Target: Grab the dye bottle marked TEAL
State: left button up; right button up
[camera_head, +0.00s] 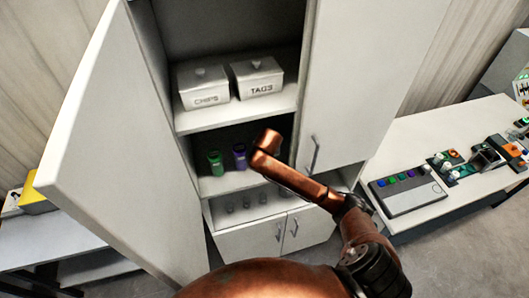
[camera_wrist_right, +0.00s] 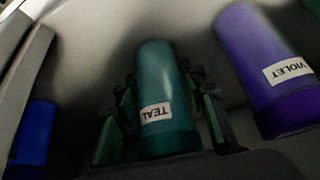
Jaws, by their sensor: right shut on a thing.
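The teal dye bottle (camera_wrist_right: 165,85), with a white TEAL label that reads upside down, is in the middle of the right wrist view. My right gripper (camera_wrist_right: 158,100) is shut on it, with a finger on each side of its body. In the head view my right arm reaches into the open cabinet, and its links hide the right gripper and the teal bottle. My left gripper is in neither view.
A violet bottle (camera_wrist_right: 268,70) stands close beside the teal one, and a blue bottle (camera_wrist_right: 32,132) is on the other side. A green bottle (camera_head: 215,163) is on the same shelf. Lidded CHIPS (camera_head: 203,87) and TAGS (camera_head: 258,77) boxes sit above. An open cabinet door (camera_head: 120,140) stands left.

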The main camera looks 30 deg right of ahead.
jog(key=shift+c, duration=1.1)
jog(key=shift+r, duration=0.1)
